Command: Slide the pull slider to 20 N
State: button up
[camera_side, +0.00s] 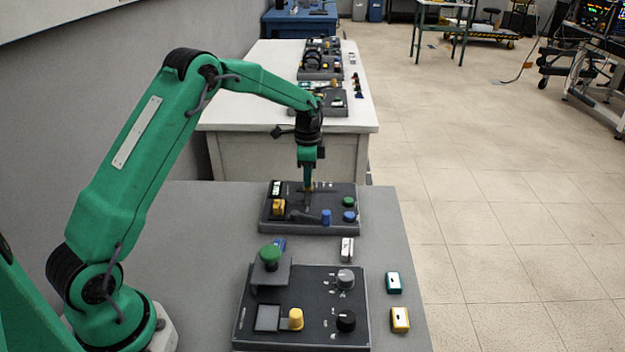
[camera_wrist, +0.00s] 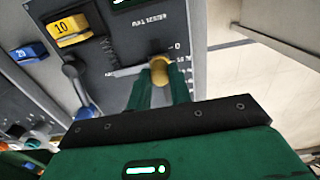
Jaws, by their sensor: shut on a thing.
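The slider's yellow knob (camera_wrist: 160,70) sits in the wrist view at the right end of a pale slot, near a mark that reads 0. Other scale marks beside it are too small to read. My gripper (camera_wrist: 160,88) has its green fingers shut on this knob. In the side view my gripper (camera_side: 308,190) points straight down at the back part of the far dark panel (camera_side: 340,228). The knob is mostly hidden there by the fingers. A display edge with green digits (camera_wrist: 122,3) shows at the top of the wrist view, cut off and unreadable.
A yellow block marked 10 (camera_wrist: 68,30) and a blue block marked 20 (camera_wrist: 30,53) are near the slider. A lever (camera_wrist: 75,80) stands beside the slot. A nearer panel (camera_side: 300,340) holds several controls.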

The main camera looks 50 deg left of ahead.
aim_at(316, 191)
jog(key=shift+w+d+r, duration=0.1)
jog(key=shift+w+d, duration=0.7)
jog(key=shift+w, duration=0.1)
dwell(1.2)
jog(key=o, duration=0.8)
jog(key=shift+c, duration=0.2)
notch_tip(316, 191, up, 7)
dwell(0.6)
jog(key=shift+s, duration=0.1)
